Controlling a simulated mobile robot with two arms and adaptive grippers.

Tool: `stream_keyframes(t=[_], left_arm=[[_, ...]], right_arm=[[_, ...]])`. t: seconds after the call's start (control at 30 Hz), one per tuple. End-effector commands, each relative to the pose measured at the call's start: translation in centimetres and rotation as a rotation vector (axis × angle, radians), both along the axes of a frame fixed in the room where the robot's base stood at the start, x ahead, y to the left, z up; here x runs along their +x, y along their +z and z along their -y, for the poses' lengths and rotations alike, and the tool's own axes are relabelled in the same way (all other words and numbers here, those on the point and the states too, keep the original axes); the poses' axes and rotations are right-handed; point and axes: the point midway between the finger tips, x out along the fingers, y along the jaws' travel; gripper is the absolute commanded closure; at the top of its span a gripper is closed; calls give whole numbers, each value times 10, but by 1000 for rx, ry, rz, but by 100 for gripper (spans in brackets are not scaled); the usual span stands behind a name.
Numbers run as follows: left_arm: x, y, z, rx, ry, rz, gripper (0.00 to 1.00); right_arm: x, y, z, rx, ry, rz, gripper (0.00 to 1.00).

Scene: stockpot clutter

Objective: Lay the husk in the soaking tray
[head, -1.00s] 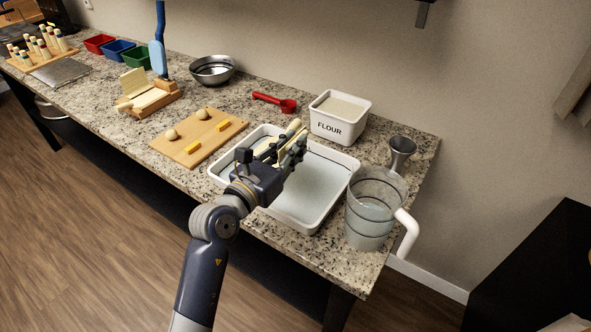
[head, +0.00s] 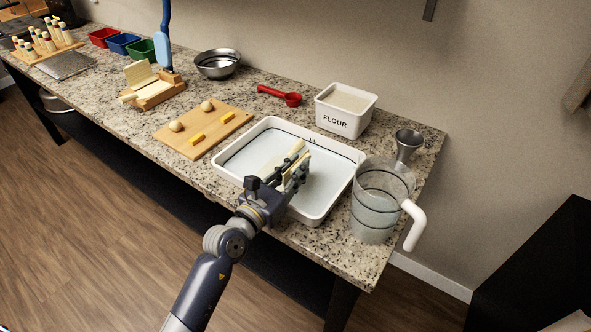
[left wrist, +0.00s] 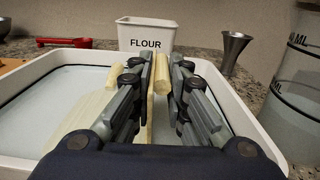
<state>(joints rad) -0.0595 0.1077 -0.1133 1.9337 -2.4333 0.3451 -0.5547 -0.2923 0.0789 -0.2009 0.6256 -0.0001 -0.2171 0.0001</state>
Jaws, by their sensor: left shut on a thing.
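The white soaking tray (head: 228,180) holds clear water with a dark line around its inner wall; it fills the lower part of the left wrist view (left wrist: 25,80). My left gripper (head: 297,170) is over the tray, shut on the pale yellow husk (head: 276,159). In the left wrist view the husk (left wrist: 152,100) stands on edge between the fingers (left wrist: 160,90), and a broad pale part (left wrist: 85,125) spreads to the left, low over or in the water; I cannot tell which. The fingers hide part of the husk. My right gripper is not in view.
A flour bin (head: 345,108) stands behind the tray, with a red scoop (head: 285,97) to its left. A wooden board (head: 203,132) with dough balls and yellow sticks lies left.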

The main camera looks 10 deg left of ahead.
Motion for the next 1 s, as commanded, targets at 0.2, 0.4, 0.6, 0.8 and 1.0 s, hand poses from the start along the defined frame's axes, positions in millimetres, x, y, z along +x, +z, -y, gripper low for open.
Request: stream_keyframes(t=[0.2,0.4,0.6,0.8,1.0], left_arm=[[0,-2,0,0,0,-1,65],[0,-2,0,0,0,-1,65],[-7,-1,-3,1,1,-3,65],[-38,-2,-14,2,0,-3,65],[-75,-2,-27,2,0,-3,65]], right_arm=[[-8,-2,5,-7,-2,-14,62],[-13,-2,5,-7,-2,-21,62],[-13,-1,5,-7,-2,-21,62],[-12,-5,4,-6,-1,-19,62],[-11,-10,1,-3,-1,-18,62]])
